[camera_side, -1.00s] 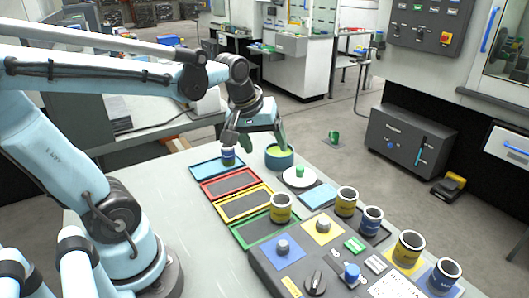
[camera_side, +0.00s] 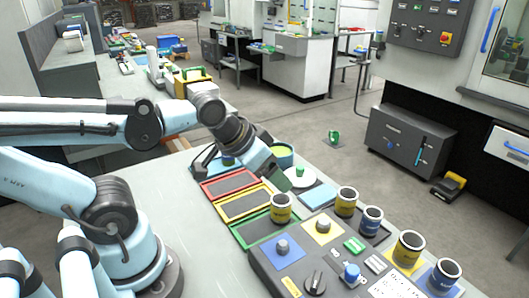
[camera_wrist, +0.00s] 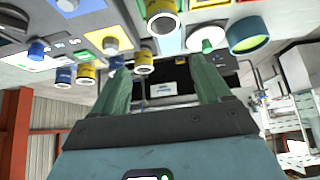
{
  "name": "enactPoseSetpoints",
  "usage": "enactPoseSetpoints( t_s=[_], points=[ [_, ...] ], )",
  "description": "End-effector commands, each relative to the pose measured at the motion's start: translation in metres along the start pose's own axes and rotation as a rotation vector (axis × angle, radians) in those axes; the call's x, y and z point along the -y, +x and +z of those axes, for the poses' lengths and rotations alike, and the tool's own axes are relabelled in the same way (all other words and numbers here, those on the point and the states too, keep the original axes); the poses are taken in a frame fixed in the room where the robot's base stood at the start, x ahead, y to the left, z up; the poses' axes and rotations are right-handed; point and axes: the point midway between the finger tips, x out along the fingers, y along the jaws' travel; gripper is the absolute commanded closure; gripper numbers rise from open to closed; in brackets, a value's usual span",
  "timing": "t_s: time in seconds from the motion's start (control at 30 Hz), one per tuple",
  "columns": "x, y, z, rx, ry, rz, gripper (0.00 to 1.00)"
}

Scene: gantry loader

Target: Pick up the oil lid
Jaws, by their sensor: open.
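The likely oil lid is a round white disc with a green knob (camera_side: 299,182) at the far end of the bench in the side view. It lies just right of my gripper, which partly overlaps it. The disc also shows at the top of the wrist view (camera_wrist: 207,37). My gripper (camera_side: 242,178) is open, with its two fingers spread above the coloured trays. The green fingers also show in the wrist view (camera_wrist: 160,66), with nothing held between them. Whether a finger touches the lid cannot be told.
A teal pot with a green inside (camera_side: 283,158) stands behind the disc. Red (camera_side: 205,188), yellow and green framed trays lie to the left. Several yellow and blue cans stand at the right, near a grey control panel (camera_side: 268,265). A light blue pad (camera_side: 318,196) lies nearby.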

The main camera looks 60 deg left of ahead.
Motion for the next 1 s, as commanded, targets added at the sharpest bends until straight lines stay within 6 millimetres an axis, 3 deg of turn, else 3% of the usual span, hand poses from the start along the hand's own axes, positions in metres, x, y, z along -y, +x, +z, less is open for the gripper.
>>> enactPoseSetpoints(
  t_s=[0.4,0.53,0.87,1.0],
  points=[
    [0.0,0.0,0.0,0.001,-0.002,0.0,0.24],
    [0.0,0.0,0.0,0.001,-0.002,0.0,0.41],
    [0.001,0.0,-0.002,0.005,-0.004,-0.003,0.41],
    [0.008,0.0,-0.017,0.037,-0.02,-0.015,0.41]
  ],
)
